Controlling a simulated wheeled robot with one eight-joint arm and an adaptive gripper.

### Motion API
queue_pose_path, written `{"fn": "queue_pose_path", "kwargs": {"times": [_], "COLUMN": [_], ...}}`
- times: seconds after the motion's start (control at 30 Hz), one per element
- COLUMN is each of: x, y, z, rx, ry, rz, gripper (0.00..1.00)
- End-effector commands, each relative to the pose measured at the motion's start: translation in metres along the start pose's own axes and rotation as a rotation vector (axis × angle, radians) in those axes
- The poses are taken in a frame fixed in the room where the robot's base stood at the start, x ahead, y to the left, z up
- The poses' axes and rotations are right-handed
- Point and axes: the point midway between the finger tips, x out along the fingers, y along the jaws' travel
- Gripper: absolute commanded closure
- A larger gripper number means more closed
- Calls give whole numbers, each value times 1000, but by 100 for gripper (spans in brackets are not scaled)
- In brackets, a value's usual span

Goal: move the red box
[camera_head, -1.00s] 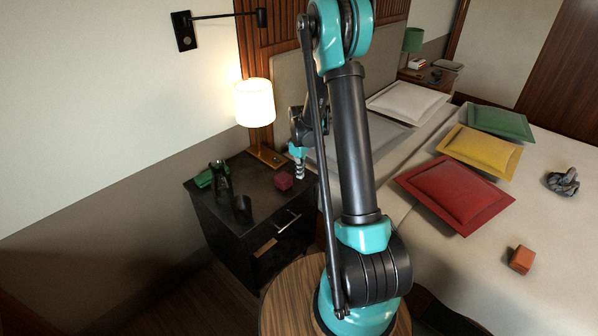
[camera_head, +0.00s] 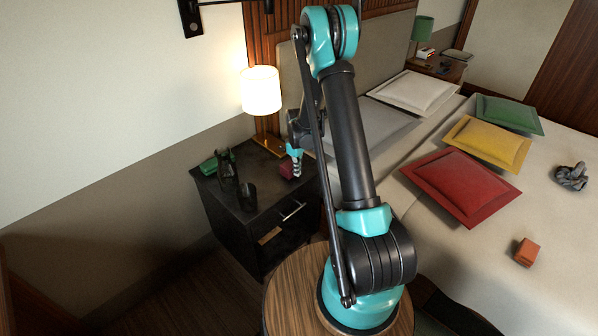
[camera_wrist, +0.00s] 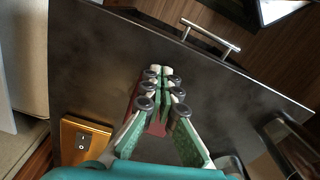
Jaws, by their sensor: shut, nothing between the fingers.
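A small dark red box (camera_head: 286,171) sits on the black nightstand (camera_head: 262,203), partly hidden behind my gripper in the head view. My gripper (camera_head: 297,175) points down over the nightstand, at the box's right side in that view. In the wrist view my gripper (camera_wrist: 161,72) has its fingertips together with nothing between them. Red surface of the box (camera_wrist: 157,128) shows behind and between the fingers there; most of it is hidden. I cannot tell whether the fingers touch it.
A lit lamp (camera_head: 261,91) stands behind the box on a brass base (camera_wrist: 85,141) with a switch. A dark cup (camera_head: 247,196), a dark bottle (camera_head: 227,168) and a green item (camera_head: 210,164) stand to the left. An orange-red block (camera_head: 526,252) lies on the bed.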

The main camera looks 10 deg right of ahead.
Motion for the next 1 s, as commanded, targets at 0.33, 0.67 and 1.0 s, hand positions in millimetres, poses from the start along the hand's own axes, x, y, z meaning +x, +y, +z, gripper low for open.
{"fn": "queue_pose_path", "kwargs": {"times": [0.33,0.67,1.0], "x": [0,0,0], "y": [0,0,0], "z": [-35,-133,-173], "rx": [-4,-3,0], "ry": [0,0,0], "rz": [0,0,0], "gripper": [100,100,100]}}
